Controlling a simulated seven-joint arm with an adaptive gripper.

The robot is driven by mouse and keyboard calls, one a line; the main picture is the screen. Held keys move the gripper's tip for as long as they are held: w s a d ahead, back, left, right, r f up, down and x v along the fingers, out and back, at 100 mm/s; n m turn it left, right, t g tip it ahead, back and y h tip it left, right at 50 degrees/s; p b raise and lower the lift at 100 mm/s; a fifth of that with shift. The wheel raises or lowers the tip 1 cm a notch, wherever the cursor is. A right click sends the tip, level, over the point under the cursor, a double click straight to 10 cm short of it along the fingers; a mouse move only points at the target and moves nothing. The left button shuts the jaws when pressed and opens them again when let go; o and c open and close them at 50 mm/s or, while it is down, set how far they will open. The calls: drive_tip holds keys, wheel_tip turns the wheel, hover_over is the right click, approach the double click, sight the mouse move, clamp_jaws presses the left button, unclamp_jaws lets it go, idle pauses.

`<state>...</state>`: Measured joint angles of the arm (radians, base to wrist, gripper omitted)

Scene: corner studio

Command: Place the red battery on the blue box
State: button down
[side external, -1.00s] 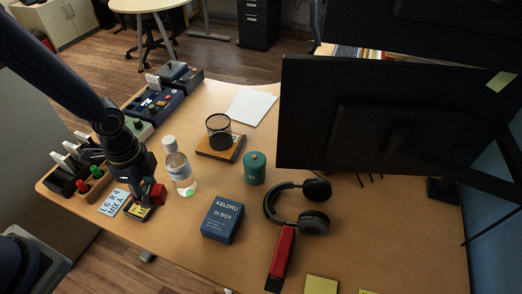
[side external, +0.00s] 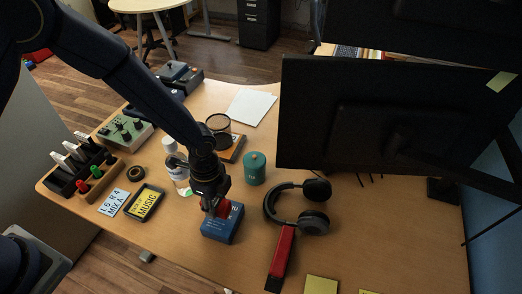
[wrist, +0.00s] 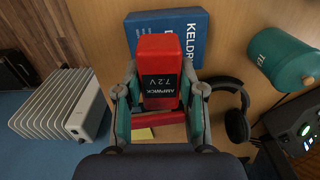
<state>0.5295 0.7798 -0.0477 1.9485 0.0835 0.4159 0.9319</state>
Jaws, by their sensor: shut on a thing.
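The red battery (wrist: 158,70), with a dark "7.2V" label, is held between the two fingers of my gripper (wrist: 160,98) in the wrist view. In the side external view my gripper (side external: 212,206) points down over the blue box (side external: 221,231), and the red battery (side external: 232,212) shows at its fingers. The battery overlaps the box's top in the picture; I cannot tell whether it touches it. The blue box (wrist: 192,30) lies behind the battery in the wrist view, partly hidden by it.
A clear bottle (side external: 178,176) stands close behind my gripper. A teal canister (side external: 254,169), black headphones (side external: 311,220) and a long red object (side external: 281,258) lie to the right. A framed "MUSIC" plate (side external: 145,203) lies to the left.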

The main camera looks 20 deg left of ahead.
sight(221, 209)
drive_tip(key=shift+w+d+f, duration=0.15)
drive_tip(key=shift+w+f, duration=0.1)
drive_tip(key=shift+f, duration=0.05)
drive_tip(key=shift+w+d+f, duration=0.1)
drive_tip(key=shift+w+f, duration=0.05)
drive_tip(key=shift+f, duration=0.8)
drive_tip(key=shift+w+f, duration=0.1)
drive_tip(key=shift+f, duration=0.8)
drive_tip(key=shift+f, duration=0.1)
drive_tip(key=c, duration=0.7)
unclamp_jaws()
